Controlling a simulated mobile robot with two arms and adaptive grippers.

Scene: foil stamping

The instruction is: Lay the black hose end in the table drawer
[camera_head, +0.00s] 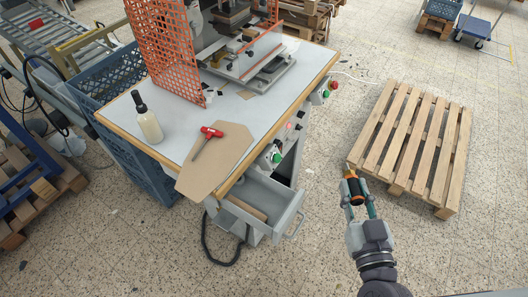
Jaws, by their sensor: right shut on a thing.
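My right gripper (357,192) is shut on the black hose end (356,187), a short black piece with orange at its end. It holds it in the air to the right of the table drawer, in front of the pallet as seen here. The table drawer (287,228) is pulled out under the front of the work table (165,105). A brown, flat-looking piece (246,208) lies inside the drawer, with bare grey floor around it. My left gripper is not in view.
A brown board (225,160) overhangs the table edge above the drawer, with a red-handled tool (208,135) on it. A bottle (148,122) stands at the left. A dark cable (213,258) loops below the drawer. A wooden pallet (420,140) lies at the right.

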